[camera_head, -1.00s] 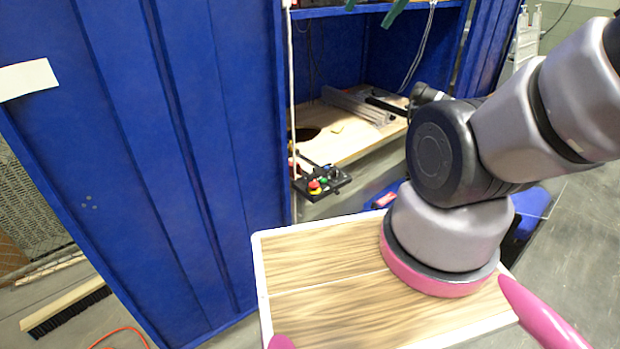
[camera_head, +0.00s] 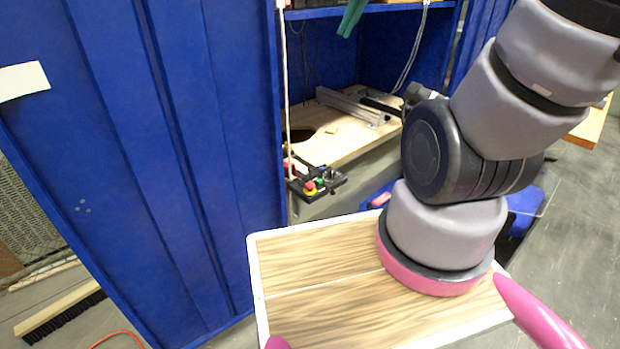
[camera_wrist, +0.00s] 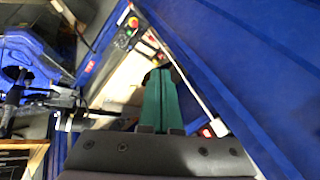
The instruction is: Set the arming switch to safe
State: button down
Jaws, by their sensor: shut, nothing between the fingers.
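A small black control box (camera_head: 318,181) with red, yellow and green buttons sits at the front edge of the wooden shelf inside the blue cabinet. It also shows small near the top of the wrist view (camera_wrist: 130,24). Which of its parts is the arming switch is too small to tell. My gripper (camera_wrist: 160,76) has green fingers, shut together and empty. In the head view a green finger (camera_head: 350,18) shows at the top edge, above the box and apart from it. The rest of the gripper is out of that frame.
The blue cabinet's side panel (camera_head: 180,150) stands left of the opening. A thin white cord (camera_head: 285,90) hangs along the opening's left edge. A wooden shelf (camera_head: 350,140) holds metal rails (camera_head: 352,106). The front of the opening is clear around the box.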

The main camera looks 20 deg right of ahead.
jog(key=w+d+f+m+g+y, duration=0.2)
jog(key=w+f+m, duration=0.1)
jog(key=w+f, duration=0.6)
jog(key=w+d+f+m+g+y, duration=0.1)
jog(key=w+f+m+y, duration=0.1)
jog(key=w+f, duration=0.65)
notch_tip(320, 180, down, 16)
jog(key=d+m+y, duration=0.3)
jog(key=m, duration=0.1)
jog(key=m+t+y, duration=0.1)
jog(key=m+t, duration=0.1)
jog(key=m, duration=0.2)
send_near(299, 181)
jog(key=d, duration=0.1)
jog(key=d+r, duration=0.1)
jog(key=d, duration=0.2)
jog(key=shift+s+d+r, duration=0.1)
jog(key=shift+s+r, duration=0.1)
jog(key=shift+s, duration=0.15)
jog(key=x, duration=1)
